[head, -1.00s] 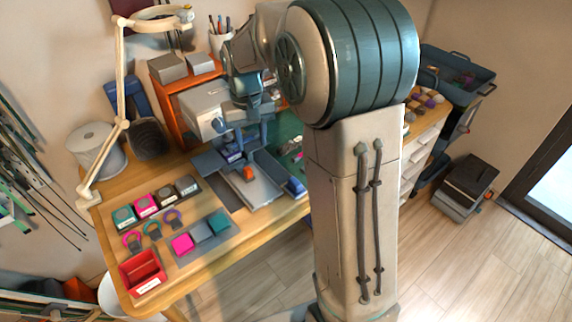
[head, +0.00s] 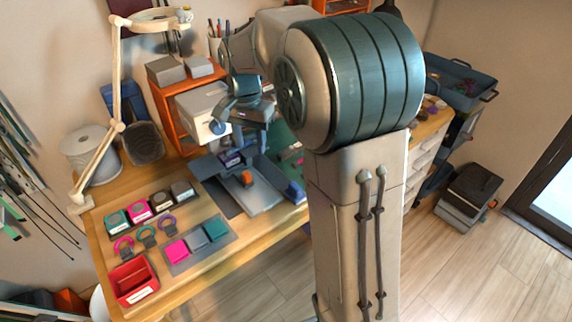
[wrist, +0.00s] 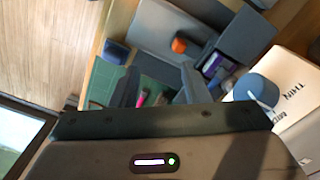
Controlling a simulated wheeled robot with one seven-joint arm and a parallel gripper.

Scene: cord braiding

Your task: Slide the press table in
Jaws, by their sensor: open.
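The press (head: 200,105) is a pale machine with a blue knob on the wooden bench; its side also shows at the right of the wrist view (wrist: 290,85). The press table (head: 266,198) is a flat grey plate with an orange block (head: 247,178) on it. It sticks out from the press toward the bench's front edge. In the wrist view the plate (wrist: 160,28) lies beyond my fingers, with the orange block (wrist: 180,45) near its middle. My gripper (wrist: 160,85) is open and empty, held above the bench beside the press, apart from the plate.
A blue block (head: 295,190) sits by the plate's right end. A green mat (wrist: 105,78) with small tools lies beside the press. An orange shelf (head: 180,78) stands behind. Coloured pads (head: 197,243) and a red bin (head: 133,280) lie to the left.

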